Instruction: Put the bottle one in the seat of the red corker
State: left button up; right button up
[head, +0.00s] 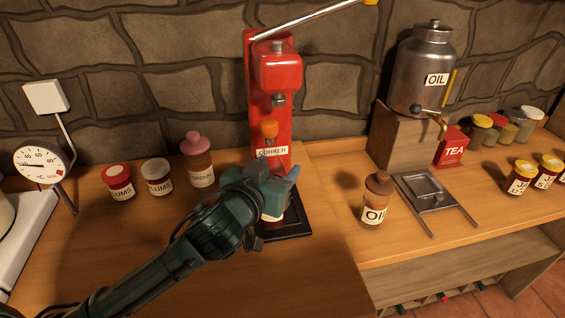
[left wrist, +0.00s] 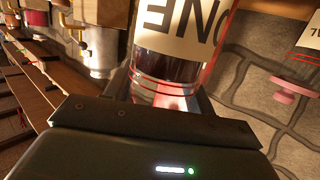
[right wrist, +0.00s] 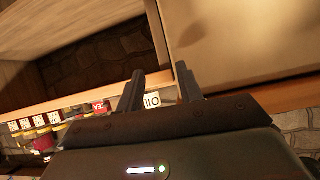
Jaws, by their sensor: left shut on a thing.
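Bottle one (left wrist: 185,35), with dark contents and a white label reading ONE, is between the fingers of my left gripper (left wrist: 165,95), which is shut on it. In the head view my left gripper (head: 266,188) is in front of the red corker (head: 277,75) and hides much of the bottle; part of its label and dark lower end (head: 272,222) show below the fingers. That end is over the corker's black base (head: 296,227); I cannot tell whether it touches. My right gripper (right wrist: 160,90) is open and empty.
A brown oil bottle (head: 375,200) stands right of the corker, near a metal stand (head: 433,205). Two plums jars (head: 158,177) and a cordial bottle (head: 199,160) stand on the left. An oil can (head: 421,75) and tea tin (head: 451,147) are further right.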

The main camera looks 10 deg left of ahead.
pick_arm(q)
jog(key=shift+f+x, duration=0.1)
jog(key=shift+x, duration=0.85)
jog(key=shift+f+x, duration=0.15)
jog(key=shift+x, duration=0.85)
jog(key=shift+f, duration=0.1)
jog(key=o, duration=0.9)
jog(key=shift+f, duration=0.15)
jog(key=o, duration=0.5)
